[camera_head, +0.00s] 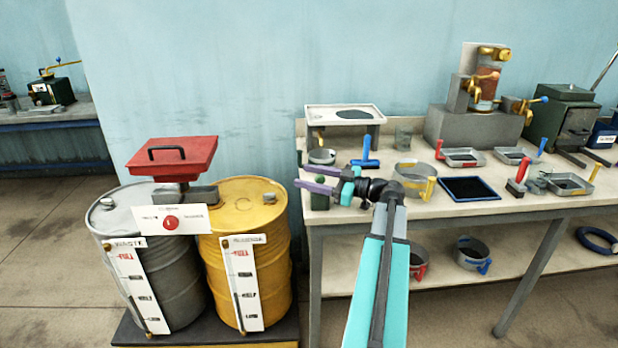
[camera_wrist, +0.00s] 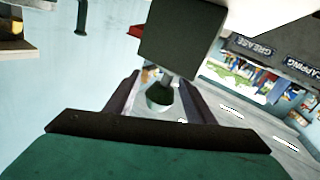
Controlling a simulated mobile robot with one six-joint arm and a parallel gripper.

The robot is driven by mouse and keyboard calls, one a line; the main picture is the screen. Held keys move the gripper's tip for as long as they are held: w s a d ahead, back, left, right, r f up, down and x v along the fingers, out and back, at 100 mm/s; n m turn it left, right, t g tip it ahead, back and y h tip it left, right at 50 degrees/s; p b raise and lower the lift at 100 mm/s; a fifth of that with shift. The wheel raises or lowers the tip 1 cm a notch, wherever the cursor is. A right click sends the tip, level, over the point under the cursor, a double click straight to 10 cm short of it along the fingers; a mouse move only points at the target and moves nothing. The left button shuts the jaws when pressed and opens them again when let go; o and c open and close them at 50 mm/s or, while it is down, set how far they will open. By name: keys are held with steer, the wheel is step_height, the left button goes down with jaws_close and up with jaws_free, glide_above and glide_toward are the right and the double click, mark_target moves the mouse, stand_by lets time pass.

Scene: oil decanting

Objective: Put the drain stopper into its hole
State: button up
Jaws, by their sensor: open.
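My gripper (camera_head: 303,177) is open at the left end of the bench, fingers pointing left. A small dark green knob (camera_head: 320,179), possibly the drain stopper, shows between its fingers. In the wrist view a rounded green piece (camera_wrist: 159,95) lies between the two fingers of my gripper (camera_wrist: 158,80), below a dark block (camera_wrist: 180,38). I cannot tell whether the fingers touch it. A white tray (camera_head: 313,112) on a stand behind my gripper has a dark oval patch; I cannot tell whether it is an opening. No drain hole is clearly visible.
A grey drum (camera_head: 165,265) and a yellow drum (camera_head: 275,225) stand left, with a red lidded box (camera_head: 172,155) above. A round pan (camera_head: 405,172), a blue-handled tool (camera_head: 365,157) and a blue-edged tray (camera_head: 470,188) sit on the bench (camera_head: 480,208).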

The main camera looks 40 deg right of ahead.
steer(key=b+v, duration=0.1)
steer(key=v, duration=1.2)
steer(key=shift+s+d+b, duration=0.2)
steer(key=shift+s+b, duration=0.1)
steer(key=shift+f, duration=0.1)
stand_by(0.6)
